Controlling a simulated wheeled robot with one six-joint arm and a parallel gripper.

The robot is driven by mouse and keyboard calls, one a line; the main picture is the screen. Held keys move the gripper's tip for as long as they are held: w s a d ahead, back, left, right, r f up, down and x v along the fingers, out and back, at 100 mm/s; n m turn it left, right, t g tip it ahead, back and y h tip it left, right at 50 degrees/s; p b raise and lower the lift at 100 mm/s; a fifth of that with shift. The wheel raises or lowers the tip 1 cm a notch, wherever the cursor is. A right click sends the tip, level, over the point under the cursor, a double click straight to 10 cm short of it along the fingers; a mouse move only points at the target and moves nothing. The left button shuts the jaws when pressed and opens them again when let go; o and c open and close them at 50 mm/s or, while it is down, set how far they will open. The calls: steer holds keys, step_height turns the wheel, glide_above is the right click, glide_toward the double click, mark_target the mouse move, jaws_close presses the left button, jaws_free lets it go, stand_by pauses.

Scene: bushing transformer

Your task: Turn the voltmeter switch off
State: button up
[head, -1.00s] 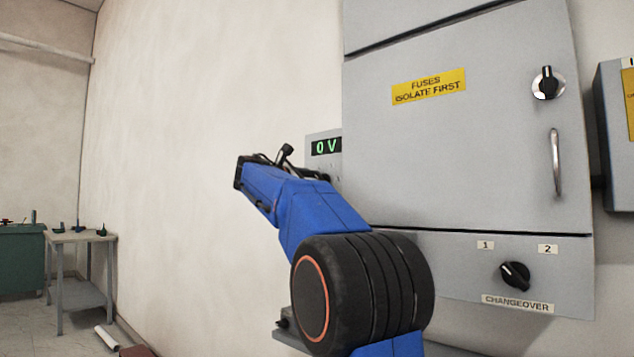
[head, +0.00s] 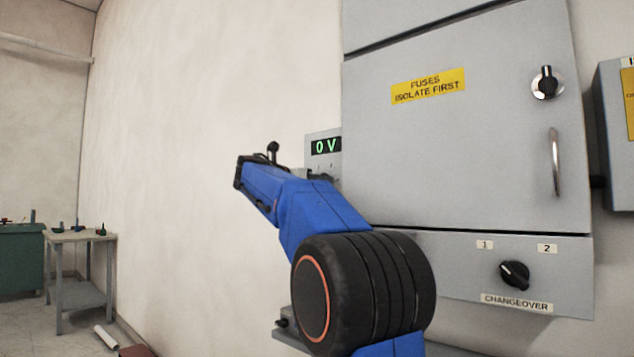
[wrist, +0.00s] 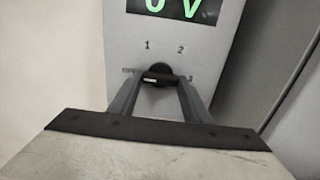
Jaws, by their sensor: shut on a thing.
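The voltmeter is a grey box with a green display reading 0 V (head: 326,146), left of the large cabinet. In the wrist view its display (wrist: 175,5) is cut off at the top. Below it is the round black voltmeter switch (wrist: 160,71), with labels 1, 2, 3 and a faint OFF at left. Its bar lies almost level, with a pale mark at the left end, on the OFF side. My gripper (wrist: 159,82) is shut on the switch, one finger at each end of the bar. In the head view the switch is hidden behind my blue arm.
The grey cabinet (head: 440,160) stands close to the right of the voltmeter, with a fuses label, a rotary knob (head: 546,83), a handle (head: 555,163) and a changeover switch (head: 514,274). Bare wall (head: 190,150) lies to the left. A small table (head: 80,237) stands far left.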

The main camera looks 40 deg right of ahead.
steer(key=shift+f, duration=0.1)
stand_by(0.4)
steer(key=o, duration=1)
steer(key=shift+o, duration=0.2)
steer(key=s+a, duration=0.1)
steer(key=a, duration=1.6)
steer(key=shift+s+a, duration=0.2)
